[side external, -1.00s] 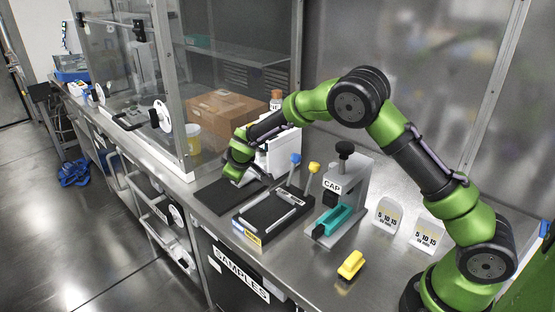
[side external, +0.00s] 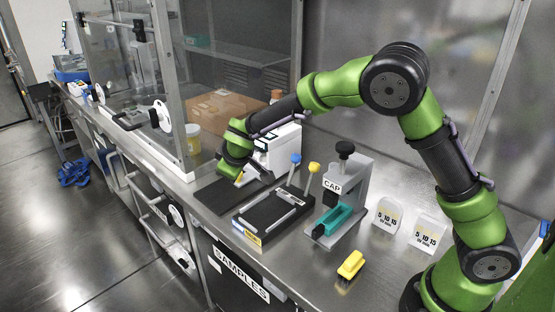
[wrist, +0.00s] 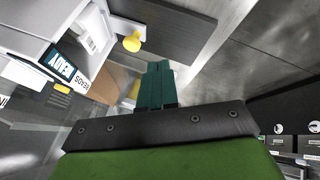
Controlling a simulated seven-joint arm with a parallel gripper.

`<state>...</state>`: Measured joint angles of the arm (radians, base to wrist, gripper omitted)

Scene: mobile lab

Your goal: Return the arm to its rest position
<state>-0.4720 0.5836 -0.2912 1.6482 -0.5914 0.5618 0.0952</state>
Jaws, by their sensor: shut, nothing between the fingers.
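My green and black arm reaches from the right of the side external view toward the back left of the bench. My gripper (side external: 239,181) is above the black mat (side external: 216,198), in front of the white device. In the wrist view my gripper (wrist: 159,68) shows its teal fingers pressed together with nothing between them. The white device (side external: 284,148) stands behind and right of the gripper. In the wrist view it (wrist: 45,25) is at the upper left, with a display and a yellow knob (wrist: 132,43).
A black tray with rails (side external: 272,222), a CAP press (side external: 343,198), a yellow block (side external: 351,265) and two number cards (side external: 388,214) stand on the steel bench. A glass enclosure with a cardboard box (side external: 221,112) is behind.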

